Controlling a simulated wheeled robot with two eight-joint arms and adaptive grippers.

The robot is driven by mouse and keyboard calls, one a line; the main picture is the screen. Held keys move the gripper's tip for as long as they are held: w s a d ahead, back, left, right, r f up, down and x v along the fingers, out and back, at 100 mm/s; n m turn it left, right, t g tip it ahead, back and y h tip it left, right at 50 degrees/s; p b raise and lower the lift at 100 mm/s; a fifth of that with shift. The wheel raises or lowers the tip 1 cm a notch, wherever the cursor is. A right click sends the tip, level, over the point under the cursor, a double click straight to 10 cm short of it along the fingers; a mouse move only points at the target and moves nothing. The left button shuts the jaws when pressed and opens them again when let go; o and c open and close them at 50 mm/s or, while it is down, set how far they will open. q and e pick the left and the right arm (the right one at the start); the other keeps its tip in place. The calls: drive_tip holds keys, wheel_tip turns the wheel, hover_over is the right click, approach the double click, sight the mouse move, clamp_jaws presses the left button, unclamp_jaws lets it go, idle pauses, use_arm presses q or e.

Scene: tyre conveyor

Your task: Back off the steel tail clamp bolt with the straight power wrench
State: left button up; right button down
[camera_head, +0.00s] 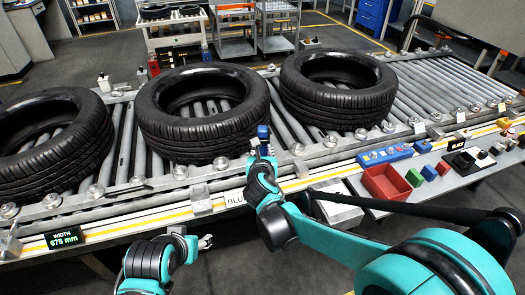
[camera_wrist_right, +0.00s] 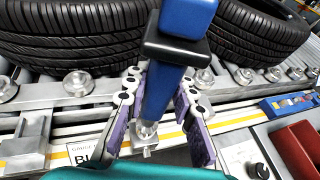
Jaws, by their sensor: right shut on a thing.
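My right gripper (camera_head: 262,152) is over the conveyor's front rail, in front of the gap between the middle and right tyres. In the right wrist view its purple-padded fingers (camera_wrist_right: 160,105) are shut on the blue straight power wrench (camera_wrist_right: 160,88), with a black collar near its top. The wrench also shows as a small blue top in the head view (camera_head: 263,132). Its lower end overlaps a steel bolt-like fitting (camera_wrist_right: 145,134) on the rail; I cannot tell whether they touch, or whether this is the tail clamp bolt. My left gripper (camera_head: 204,242) is low in front of the conveyor, apart from everything; its jaw state is unclear.
Black tyres lie on the rollers: left (camera_head: 45,140), middle (camera_head: 203,112) and right (camera_head: 338,90). A side shelf holds a red bin (camera_head: 386,182), a blue tray (camera_head: 385,154) and small coloured blocks. A width display (camera_head: 63,238) reads 675 mm.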

sight(262, 139)
drive_tip(key=shift+f+b, duration=0.45)
drive_tip(key=shift+f, duration=0.15)
drive_tip(key=shift+r, duration=0.15)
idle(0.5)
drive_tip(key=shift+r+p, duration=2.85)
drive_tip(key=shift+r, duration=0.55)
